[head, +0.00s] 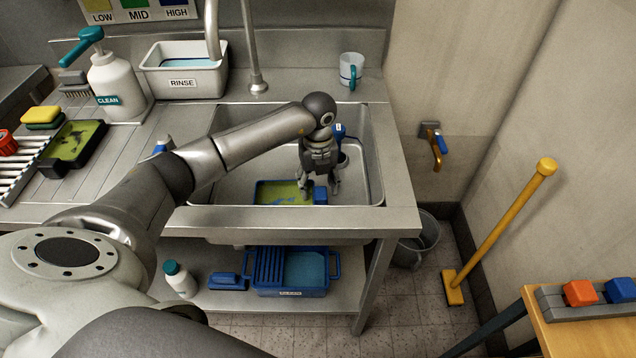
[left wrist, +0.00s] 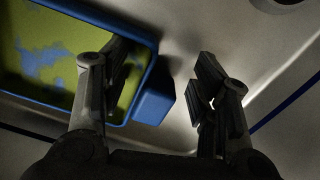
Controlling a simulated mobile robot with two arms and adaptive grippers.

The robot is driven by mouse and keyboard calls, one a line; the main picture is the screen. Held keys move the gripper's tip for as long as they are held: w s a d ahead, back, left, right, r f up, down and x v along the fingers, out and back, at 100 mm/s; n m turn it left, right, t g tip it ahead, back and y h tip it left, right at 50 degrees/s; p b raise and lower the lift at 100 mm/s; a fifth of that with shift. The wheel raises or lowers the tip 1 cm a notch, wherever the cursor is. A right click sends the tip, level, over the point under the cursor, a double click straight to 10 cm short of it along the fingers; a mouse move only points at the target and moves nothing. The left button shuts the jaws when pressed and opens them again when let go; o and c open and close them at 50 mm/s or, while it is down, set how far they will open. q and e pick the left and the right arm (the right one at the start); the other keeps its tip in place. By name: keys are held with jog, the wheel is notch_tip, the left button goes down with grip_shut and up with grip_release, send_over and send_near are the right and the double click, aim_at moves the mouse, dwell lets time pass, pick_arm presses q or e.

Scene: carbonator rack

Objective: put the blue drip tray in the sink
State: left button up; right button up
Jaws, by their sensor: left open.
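The blue drip tray (head: 284,204), with a yellow-green inside marked with blue patches, lies on the floor of the steel sink (head: 353,198). In the left wrist view the tray (left wrist: 150,65) fills the upper left, and its blue block-shaped handle (left wrist: 154,99) sticks out at its corner. My left gripper (head: 319,188) is down inside the sink at the tray's right end. In the left wrist view the gripper (left wrist: 160,95) is open, with one finger over the tray's edge and the other over bare sink floor. The handle shows between the fingers. My right gripper is not in view.
A second, black tray (head: 75,146) with a similar yellow-green inside lies on the drainboard at left. A white RINSE tub (head: 184,80), a soap bottle (head: 115,82) and a mug (head: 351,70) stand behind. A tap (head: 257,85) rises at the sink's back edge.

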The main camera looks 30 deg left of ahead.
pick_arm(q)
notch_tip(320, 180, up, 12)
jog(key=p, duration=0.9)
jog(key=shift+r, duration=0.15)
